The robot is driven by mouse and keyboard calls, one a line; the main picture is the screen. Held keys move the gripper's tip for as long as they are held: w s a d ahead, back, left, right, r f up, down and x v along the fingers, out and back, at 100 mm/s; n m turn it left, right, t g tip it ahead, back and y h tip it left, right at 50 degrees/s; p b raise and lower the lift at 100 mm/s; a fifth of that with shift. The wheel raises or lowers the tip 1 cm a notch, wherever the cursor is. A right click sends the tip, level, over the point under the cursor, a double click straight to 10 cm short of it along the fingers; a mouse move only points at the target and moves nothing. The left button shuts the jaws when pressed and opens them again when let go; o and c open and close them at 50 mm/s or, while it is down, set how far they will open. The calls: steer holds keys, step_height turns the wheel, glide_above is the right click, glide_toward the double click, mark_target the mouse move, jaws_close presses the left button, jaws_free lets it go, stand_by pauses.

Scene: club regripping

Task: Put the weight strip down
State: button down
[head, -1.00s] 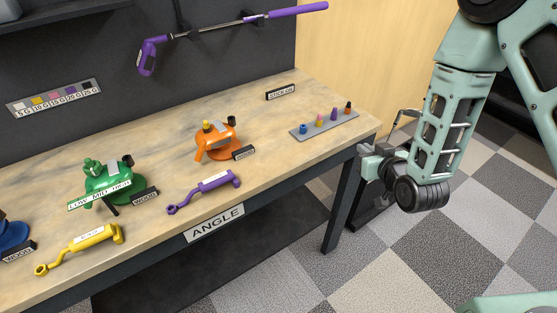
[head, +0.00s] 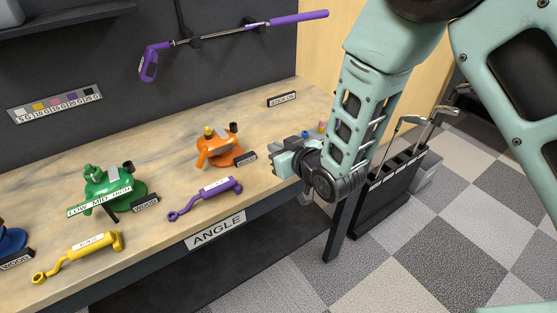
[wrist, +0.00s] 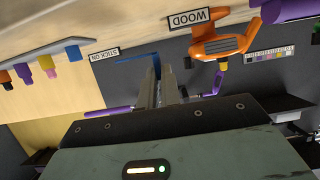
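A thin dark-blue strip (wrist: 155,66), which I take to be the weight strip, shows at my fingertips in the wrist view. Its lower end runs in between the fingers and its upper part bends left. My gripper (wrist: 168,82) has its fingers close together and looks shut on it. In the head view my gripper (head: 276,171) is over the right part of the workbench (head: 170,150), right of the orange tool (head: 219,148); the strip cannot be made out there. The stick-on sign (head: 282,99) stands at the bench's back right; it also shows in the wrist view (wrist: 104,54).
A purple wrench-like tool (head: 205,198), a green tool (head: 110,188) and a yellow tool (head: 82,254) lie to the left. My arm partly hides a row of small coloured pieces (head: 321,127). A club rack (head: 385,200) stands on the floor beyond the bench's right end.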

steer(key=shift+f+p, duration=0.35)
steer(key=shift+f, duration=1.85)
steer(key=shift+f, duration=0.1)
steer(key=c, duration=1.6)
jaws_free()
